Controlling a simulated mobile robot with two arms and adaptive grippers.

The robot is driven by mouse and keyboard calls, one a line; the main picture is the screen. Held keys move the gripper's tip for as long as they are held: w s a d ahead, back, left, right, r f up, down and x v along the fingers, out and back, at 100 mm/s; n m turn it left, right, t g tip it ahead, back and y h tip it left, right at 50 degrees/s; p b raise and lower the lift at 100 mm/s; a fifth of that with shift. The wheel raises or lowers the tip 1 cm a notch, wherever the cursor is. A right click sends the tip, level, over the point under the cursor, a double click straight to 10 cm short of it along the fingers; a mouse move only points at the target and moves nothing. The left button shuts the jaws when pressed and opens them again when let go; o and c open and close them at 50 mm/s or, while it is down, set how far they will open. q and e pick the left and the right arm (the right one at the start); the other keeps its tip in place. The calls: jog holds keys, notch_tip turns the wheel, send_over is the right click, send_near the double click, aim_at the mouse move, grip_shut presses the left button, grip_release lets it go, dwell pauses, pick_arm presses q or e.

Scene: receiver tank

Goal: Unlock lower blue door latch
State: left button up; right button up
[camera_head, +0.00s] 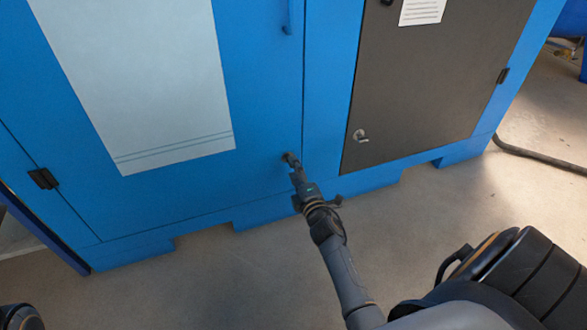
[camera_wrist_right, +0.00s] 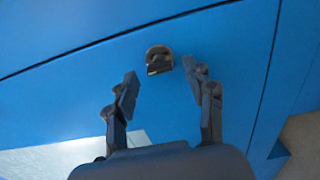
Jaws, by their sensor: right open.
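The blue door (camera_head: 262,110) fills the left and middle of the head view and is closed. Its lower latch (camera_wrist_right: 159,60) shows in the right wrist view as a small metal piece with a dark tab on the blue panel. In the head view my right gripper (camera_head: 292,161) is at the door's lower right edge and largely covers the latch spot. In the wrist view my right gripper (camera_wrist_right: 161,80) is open, its two fingers apart, with the latch just beyond and between the tips. No contact is visible.
A dark grey door (camera_head: 425,85) with its own metal latch (camera_head: 361,136) stands to the right. A blue handle (camera_head: 287,16) is higher on the blue door. A black hose (camera_head: 540,156) lies on the floor at right. The concrete floor in front is clear.

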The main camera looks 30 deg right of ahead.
jog(key=v, duration=1.1)
jog(key=shift+w, duration=0.1)
